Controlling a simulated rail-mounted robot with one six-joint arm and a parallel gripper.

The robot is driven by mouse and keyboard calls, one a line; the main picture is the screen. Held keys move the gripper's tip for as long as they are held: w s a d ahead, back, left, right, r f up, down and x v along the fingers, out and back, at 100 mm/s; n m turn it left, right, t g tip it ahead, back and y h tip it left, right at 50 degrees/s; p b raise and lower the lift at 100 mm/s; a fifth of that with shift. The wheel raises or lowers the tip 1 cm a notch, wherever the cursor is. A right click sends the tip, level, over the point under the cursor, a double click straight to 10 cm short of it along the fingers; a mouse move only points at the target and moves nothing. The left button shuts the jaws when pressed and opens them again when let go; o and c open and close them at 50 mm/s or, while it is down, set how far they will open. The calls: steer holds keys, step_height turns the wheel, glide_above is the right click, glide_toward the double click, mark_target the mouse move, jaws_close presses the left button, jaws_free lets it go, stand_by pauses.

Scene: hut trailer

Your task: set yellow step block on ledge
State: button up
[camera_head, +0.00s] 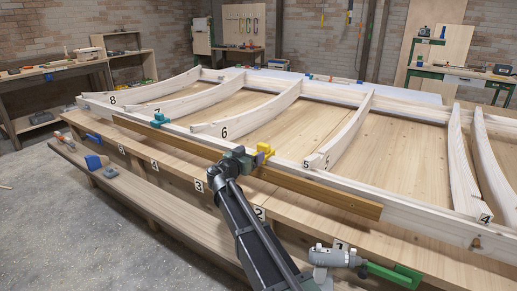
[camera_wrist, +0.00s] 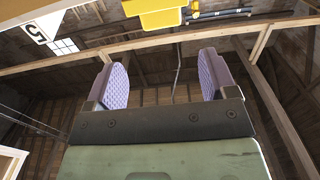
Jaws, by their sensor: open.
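The yellow step block (camera_head: 264,152) is at the front rail of the wooden frame, just right of my gripper (camera_head: 252,156). In the wrist view the yellow block (camera_wrist: 155,14) shows at the top edge, partly cut off. It is beyond the fingertips. My gripper (camera_wrist: 163,74) is open there, with purple pads apart and nothing between them. A brown strip (camera_head: 330,195) runs along the front of the rail and may be the ledge; I cannot tell for sure. My gripper partly hides the block's left side, so contact with the block is unclear.
Curved white ribs (camera_head: 265,113) with number labels rise behind the rail. A lower bench plank (camera_head: 150,195) runs along the front, with a blue block (camera_head: 93,162) on it. A green clamp (camera_head: 393,274) sticks out at the bottom right. Grey floor at the left is clear.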

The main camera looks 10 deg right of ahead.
steer(key=shift+s+a, duration=0.4)
steer(key=shift+s, duration=0.05)
steer(key=s+d+f+n+g+y, duration=0.1)
steer(key=s+d+f+g+y, duration=0.1)
steer(key=s+d+f+g, duration=0.6)
steer(key=s+d+f+n+g+y, duration=0.1)
steer(key=s+d+f+n+y, duration=0.3)
steer(key=s, duration=0.9)
steer(key=s+a+f+n+g+y, duration=0.1)
steer(key=s+a+f+g+y, duration=0.1)
steer(key=s, duration=0.5)
steer(key=s+a+f+n+g+y, duration=0.2)
steer(key=s+a+f+y, duration=0.1)
steer(key=s, duration=0.5)
steer(key=shift+s+a+y, duration=0.2)
steer(key=shift+y, duration=0.3)
steer(key=shift+o, duration=0.5)
steer(key=shift+w+f, duration=0.1)
steer(key=shift+w, duration=0.05)
